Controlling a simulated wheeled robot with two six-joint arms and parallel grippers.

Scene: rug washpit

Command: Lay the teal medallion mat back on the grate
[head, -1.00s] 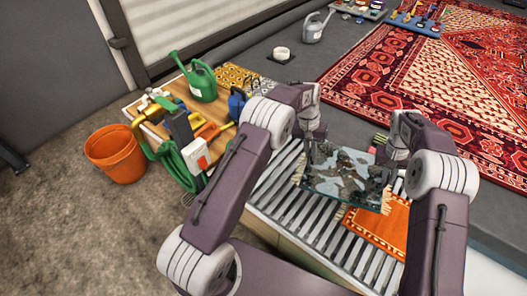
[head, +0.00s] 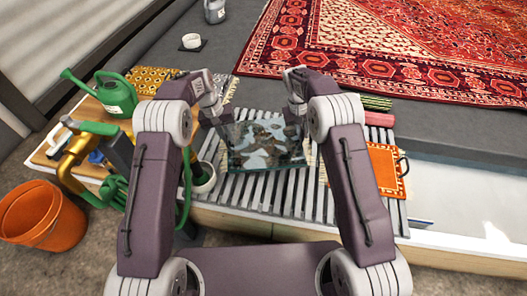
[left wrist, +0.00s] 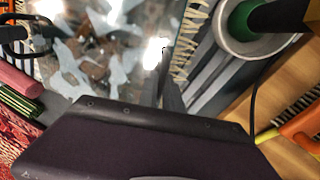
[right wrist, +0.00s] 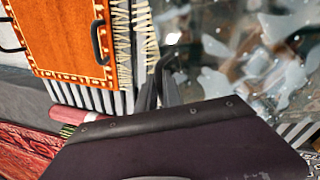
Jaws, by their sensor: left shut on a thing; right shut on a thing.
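The teal medallion mat (head: 262,150) looks dark and glossy with pale blue-grey patches. It is stretched between my two grippers over the slatted grate (head: 262,190). My left gripper (head: 222,118) is shut on its left side, and my right gripper (head: 298,112) is shut on its right side. The mat also fills the upper left of the left wrist view (left wrist: 110,65) and the upper right of the right wrist view (right wrist: 250,60). I cannot tell how far it is above the slats. My grippers and arms hide parts of its edges.
An orange mat (head: 378,172) with a black handle lies on the grate at right. Green and pink rolls (head: 378,118) lie behind it. A wooden bench (head: 65,150) with a green watering can (head: 113,95) stands at left, beside an orange bucket (head: 40,218). A red rug (head: 400,50) lies behind.

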